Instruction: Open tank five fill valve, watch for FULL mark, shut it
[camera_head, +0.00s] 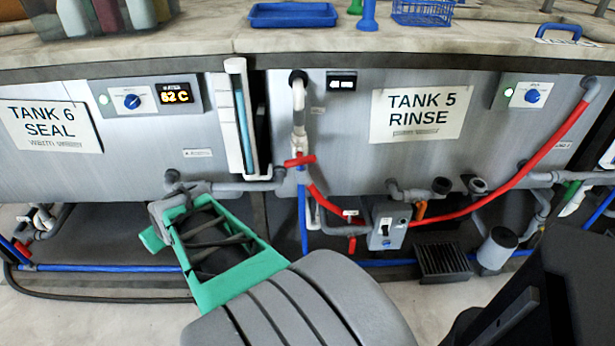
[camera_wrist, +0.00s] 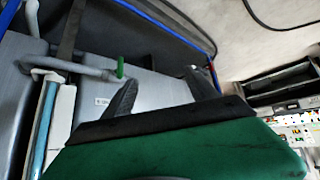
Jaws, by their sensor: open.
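Tank five (camera_head: 345,150) carries a "TANK 5 RINSE" sign (camera_head: 420,113). A red T-shaped valve handle (camera_head: 299,161) sits roughly level on the upright pipe at its left end, above a blue pipe; I see no readable label naming it the fill valve. A sight tube (camera_head: 240,115) with blue liquid stands left of that pipe; it also shows in the wrist view (camera_wrist: 42,130). I cannot make out a FULL mark. My gripper (camera_wrist: 160,85) is open and empty, its dark fingers spread. In the head view my green gripper (camera_head: 225,262) is below and left of the red handle, apart from it.
A red hose (camera_head: 500,187) loops across tank five's front. A grey switch box (camera_head: 388,228), several low pipes and a floor grate (camera_head: 442,260) lie beneath. A green handle (camera_wrist: 120,70) shows in the wrist view.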

